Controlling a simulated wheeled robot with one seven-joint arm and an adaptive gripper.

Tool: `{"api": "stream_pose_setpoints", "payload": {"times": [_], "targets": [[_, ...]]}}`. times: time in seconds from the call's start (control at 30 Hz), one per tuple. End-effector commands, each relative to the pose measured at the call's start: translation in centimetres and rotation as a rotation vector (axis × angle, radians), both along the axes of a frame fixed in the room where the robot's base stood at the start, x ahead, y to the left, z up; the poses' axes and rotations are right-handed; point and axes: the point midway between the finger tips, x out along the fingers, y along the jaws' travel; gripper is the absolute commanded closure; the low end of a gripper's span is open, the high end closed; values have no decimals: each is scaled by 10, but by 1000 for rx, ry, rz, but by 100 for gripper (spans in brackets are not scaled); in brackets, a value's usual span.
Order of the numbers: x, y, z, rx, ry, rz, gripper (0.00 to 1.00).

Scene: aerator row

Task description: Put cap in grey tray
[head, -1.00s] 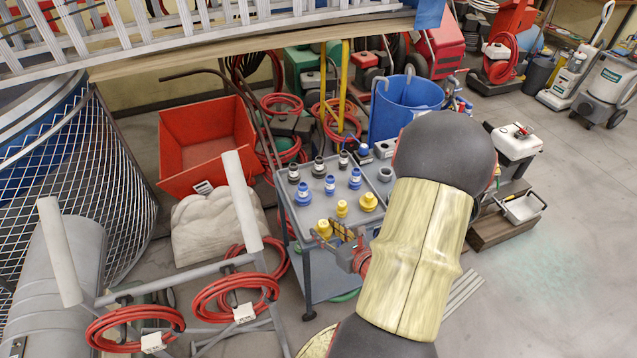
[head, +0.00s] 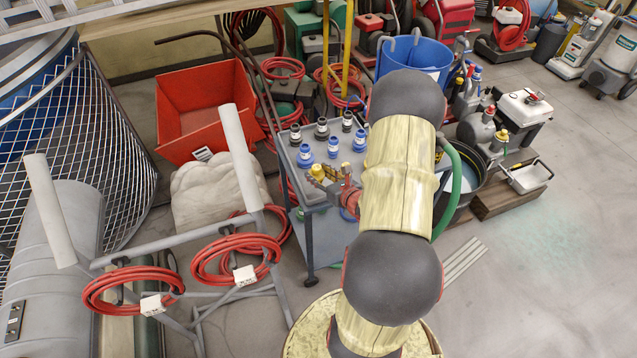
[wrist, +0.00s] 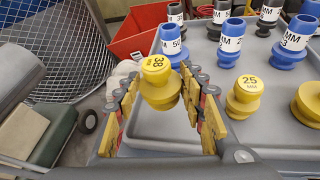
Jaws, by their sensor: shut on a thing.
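A yellow cap (wrist: 157,70) marked 38 sits between the two fingers of my gripper (wrist: 162,95) in the wrist view. My gripper is shut on it, and the cap looks slightly tilted. In the head view, my gripper (head: 326,184) is at the near-left end of the cart, and the held cap (head: 317,171) shows small there. The grey tray top (wrist: 215,133) carries several other fittings. The held cap appears over the tray's left edge; I cannot tell its exact height. My arm hides the right part of the cart top in the head view.
A yellow 25 MM cap (wrist: 245,92) stands right of my gripper, with another yellow one (wrist: 308,103) beyond. Blue fittings (wrist: 230,42) and dark ones (wrist: 220,12) stand behind. A white-posted rack with red hoses (head: 235,255) is left of the cart. A red bin (head: 200,110) stands behind.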

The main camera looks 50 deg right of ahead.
Motion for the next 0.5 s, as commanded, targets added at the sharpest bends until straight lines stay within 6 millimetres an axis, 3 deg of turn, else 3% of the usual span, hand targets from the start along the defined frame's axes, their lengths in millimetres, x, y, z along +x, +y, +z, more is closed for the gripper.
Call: {"api": "stream_pose_setpoints", "payload": {"times": [0.3,0.5], "targets": [[6,-4,-39,2,0,0,97],[6,-4,-39,0,0,1,97]]}}
